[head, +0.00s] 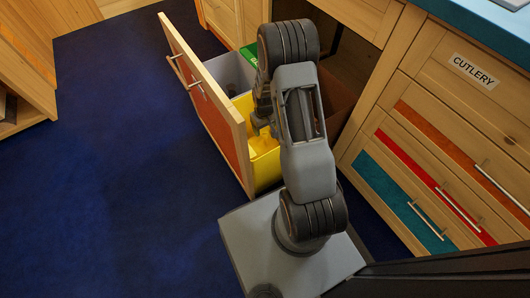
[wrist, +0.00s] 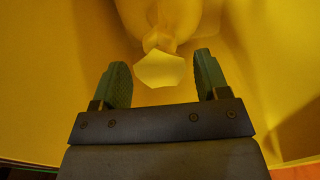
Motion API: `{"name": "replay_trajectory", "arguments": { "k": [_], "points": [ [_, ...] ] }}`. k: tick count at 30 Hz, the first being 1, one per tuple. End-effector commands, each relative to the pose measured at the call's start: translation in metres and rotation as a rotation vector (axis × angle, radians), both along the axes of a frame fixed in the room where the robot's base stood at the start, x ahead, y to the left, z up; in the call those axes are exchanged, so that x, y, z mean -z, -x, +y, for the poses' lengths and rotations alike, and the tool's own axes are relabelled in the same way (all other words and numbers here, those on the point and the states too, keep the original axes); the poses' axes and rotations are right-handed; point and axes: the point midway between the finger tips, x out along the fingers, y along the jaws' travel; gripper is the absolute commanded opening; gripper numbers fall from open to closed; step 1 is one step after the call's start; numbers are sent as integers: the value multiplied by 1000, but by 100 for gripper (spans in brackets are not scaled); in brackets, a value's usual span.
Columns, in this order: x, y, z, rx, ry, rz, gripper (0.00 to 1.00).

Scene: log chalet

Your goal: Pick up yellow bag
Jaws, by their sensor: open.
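The yellow bag (wrist: 162,68) shows in the wrist view, with a narrow neck and a flared top. It sits inside a yellow bin (head: 264,172) in the pulled-out drawer, and part of the bag shows in the head view (head: 262,143). My gripper (wrist: 161,82) is open and points down into the bin. The flared top lies between the two green fingertips or just beyond them; I cannot tell the exact depth. The fingers do not visibly touch the bag. In the head view my arm hides much of the bin.
The drawer (head: 210,105) has a red front panel and also holds a grey bin (head: 229,73) and a green one (head: 249,54). A drawer unit labelled CUTLERY (head: 473,72) stands at the right. Blue floor (head: 120,150) is clear at the left.

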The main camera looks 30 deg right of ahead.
Motion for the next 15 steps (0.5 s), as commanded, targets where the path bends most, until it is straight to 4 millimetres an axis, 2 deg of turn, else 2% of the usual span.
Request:
{"name": "replay_trajectory", "arguments": {
  "k": [1, 7, 15],
  "points": [
    [11, 1, 0, 0, -1, 2, 68],
    [38, 2, 0, 0, -1, 2, 68],
    [41, 2, 0, 0, 0, 1, 68]
  ]
}}
